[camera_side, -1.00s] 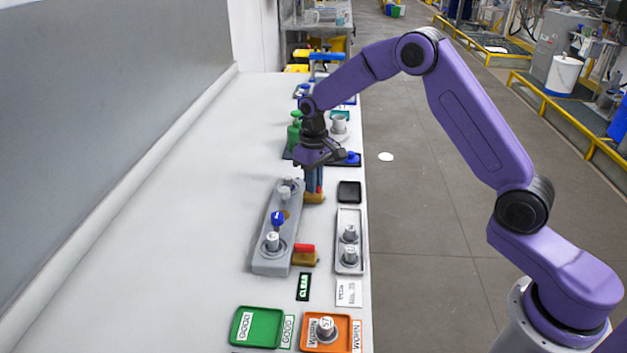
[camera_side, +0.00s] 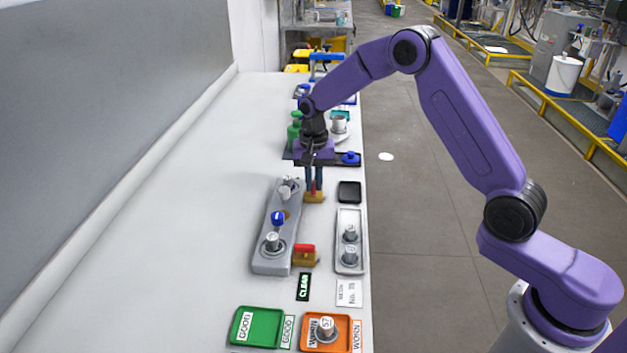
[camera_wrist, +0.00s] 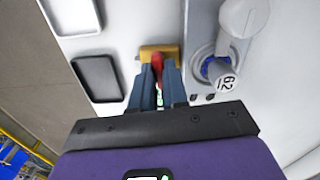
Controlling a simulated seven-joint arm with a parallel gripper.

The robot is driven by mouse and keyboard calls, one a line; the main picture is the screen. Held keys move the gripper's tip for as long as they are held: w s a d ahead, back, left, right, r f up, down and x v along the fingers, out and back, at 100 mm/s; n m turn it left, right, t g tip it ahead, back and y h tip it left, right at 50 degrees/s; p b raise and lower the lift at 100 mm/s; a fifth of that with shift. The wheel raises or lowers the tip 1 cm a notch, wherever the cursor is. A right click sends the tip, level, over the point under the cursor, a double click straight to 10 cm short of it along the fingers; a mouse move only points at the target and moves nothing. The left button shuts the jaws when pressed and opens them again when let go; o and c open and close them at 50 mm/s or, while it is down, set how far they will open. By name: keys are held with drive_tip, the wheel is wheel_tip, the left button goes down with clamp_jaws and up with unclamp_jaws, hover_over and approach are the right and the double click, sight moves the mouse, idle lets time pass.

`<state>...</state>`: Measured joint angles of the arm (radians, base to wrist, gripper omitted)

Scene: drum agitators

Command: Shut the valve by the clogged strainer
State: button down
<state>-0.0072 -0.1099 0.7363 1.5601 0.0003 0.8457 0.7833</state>
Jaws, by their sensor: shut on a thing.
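The far valve has a brass body (camera_side: 314,197) and a red handle (camera_side: 313,186), beside the far end of a long grey strainer block (camera_side: 263,262). My gripper (camera_side: 314,180) is shut on this red handle. In the wrist view the handle (camera_wrist: 157,65) sits between my fingertips (camera_wrist: 157,82), pointing across the brass body (camera_wrist: 150,52). A cap marked 62 (camera_wrist: 222,76) is beside it on the block. The near valve's red handle (camera_side: 305,247) lies along its brass body (camera_side: 306,260), beside the near strainer (camera_side: 272,241). A blue-topped part (camera_side: 278,218) stands between the strainers.
A grey tray (camera_side: 349,211) holds two strainers, right of the block. A small black tray (camera_side: 349,191) is beyond it. A black CLEAR sign (camera_side: 304,287), a green GOOD tray (camera_side: 270,335) and an orange WORN tray (camera_side: 344,347) lie nearer. The tabletop left is clear.

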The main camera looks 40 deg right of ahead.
sight(313, 184)
drive_tip(key=shift+r+m, duration=0.1)
drive_tip(key=shift+m, duration=0.5)
drive_tip(key=c, duration=1.1)
unclamp_jaws()
drive_tip(key=shift+c, duration=0.2)
wheel_tip(313, 184, up, 17)
drive_tip(key=shift+r, duration=0.2)
